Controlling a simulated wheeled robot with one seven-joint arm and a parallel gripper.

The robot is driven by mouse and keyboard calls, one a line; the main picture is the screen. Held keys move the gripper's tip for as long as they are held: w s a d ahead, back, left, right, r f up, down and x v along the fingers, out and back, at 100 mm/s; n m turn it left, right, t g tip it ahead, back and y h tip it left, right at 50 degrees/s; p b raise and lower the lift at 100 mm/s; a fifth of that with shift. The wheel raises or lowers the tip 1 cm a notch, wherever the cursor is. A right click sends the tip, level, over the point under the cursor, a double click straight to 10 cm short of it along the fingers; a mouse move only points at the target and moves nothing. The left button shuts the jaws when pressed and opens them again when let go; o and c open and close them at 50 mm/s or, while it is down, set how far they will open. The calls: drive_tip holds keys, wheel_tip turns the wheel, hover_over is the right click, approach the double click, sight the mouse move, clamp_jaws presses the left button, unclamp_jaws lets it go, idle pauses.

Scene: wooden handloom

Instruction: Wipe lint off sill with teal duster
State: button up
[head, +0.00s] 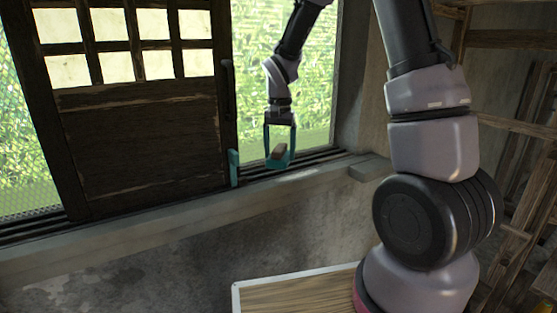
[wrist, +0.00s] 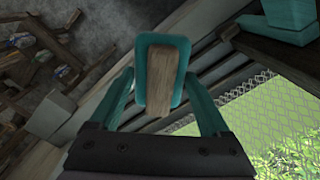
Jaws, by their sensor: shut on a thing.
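The teal duster (head: 279,163) has a wooden grip block (head: 277,153) and hangs between the teal fingers of my gripper (head: 280,152), at the window sill (head: 210,208). The wrist view shows the teal duster (wrist: 143,72) and its wooden block (wrist: 165,62) with a finger on each side. My gripper is shut on it. In the head view the duster is close above the sill tracks; I cannot tell whether it touches. A pale patch (head: 297,174) lies on the sill just right of the duster; I cannot tell if it is lint.
A teal bracket-like piece (head: 234,168) stands on the sill at the dark sliding panel's edge, left of my gripper; it also shows in the wrist view (wrist: 285,22). The dark wooden panel (head: 145,145) covers the left. A block (head: 369,169) sits at the sill's right end.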

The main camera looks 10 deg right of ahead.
drive_tip(key=shift+r, duration=1.3)
drive_tip(key=shift+f, duration=0.1)
